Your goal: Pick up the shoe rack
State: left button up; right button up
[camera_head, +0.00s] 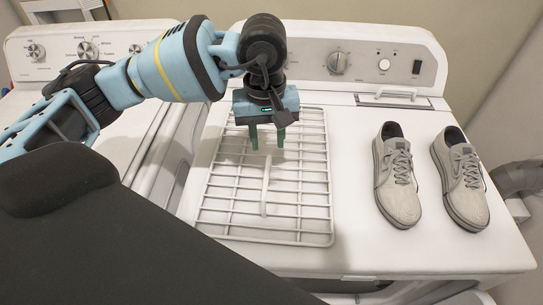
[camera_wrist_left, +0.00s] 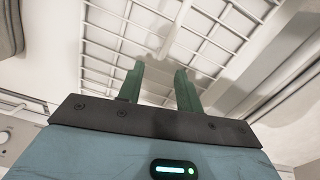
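The shoe rack (camera_head: 314,190) is a white wire grid lying on top of the right-hand white machine, left of the shoes. A raised white bar (camera_head: 265,187) runs along its middle. My left gripper (camera_head: 267,143) is above the far part of the rack, fingers pointing down. In the left wrist view its two green fingers (camera_wrist_left: 160,85) are apart with nothing between them, and the rack's wires (camera_wrist_left: 205,32) show beyond the tips. I cannot tell whether the fingertips touch the rack. My right gripper is not in view.
A pair of grey shoes, the left one (camera_head: 397,178) and the right one (camera_head: 461,181), stands right of the rack on the machine top (camera_head: 365,250). A second white machine (camera_head: 150,125) stands at left. The control panel (camera_head: 350,60) rises behind the rack.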

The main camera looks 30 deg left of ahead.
aim_at(269, 156)
pick_arm(q)
jog(key=shift+f, duration=0.55)
notch_tip(269, 156, down, 3)
jog(key=shift+s+d+f+p, duration=0.15)
jog(key=shift+f+p, duration=0.05)
jog(key=shift+p, duration=0.2)
jog(key=shift+f, duration=0.55)
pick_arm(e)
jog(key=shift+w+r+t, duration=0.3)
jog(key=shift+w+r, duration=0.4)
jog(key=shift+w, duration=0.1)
pick_arm(q)
grip_shut()
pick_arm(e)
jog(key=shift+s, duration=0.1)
